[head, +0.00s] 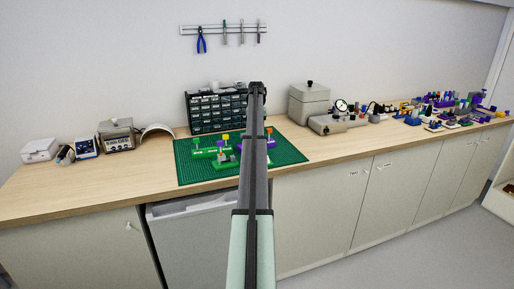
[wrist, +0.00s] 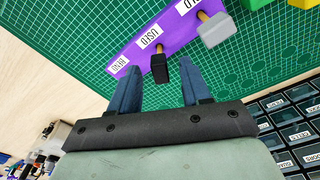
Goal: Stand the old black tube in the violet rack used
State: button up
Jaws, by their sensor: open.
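The violet rack (wrist: 175,38) lies on the green mat in the wrist view, with white labels along it, one reading USED. A black piece (wrist: 160,68) with a short orange stem stands at the rack beside the USED label. It looks like the black tube, but how it is seated is hard to see. My gripper (wrist: 160,72) is open, its two blue fingers on either side of the black piece, with no clear contact. In the head view my arm hides most of this area; a violet part (head: 271,144) shows right of it.
A grey piece (wrist: 214,30) on an orange stem stands farther along the violet rack. Green racks (head: 212,154) with coloured pieces stand on the mat (head: 190,176). A drawer cabinet (head: 200,125) stands behind. Instruments and many small parts line the bench to the right.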

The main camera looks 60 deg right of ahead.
notch_tip(320, 180, up, 14)
jog(key=a, duration=0.1)
jog(key=shift+s+f, duration=0.2)
jog(key=shift+f, duration=0.05)
dwell(0.6)
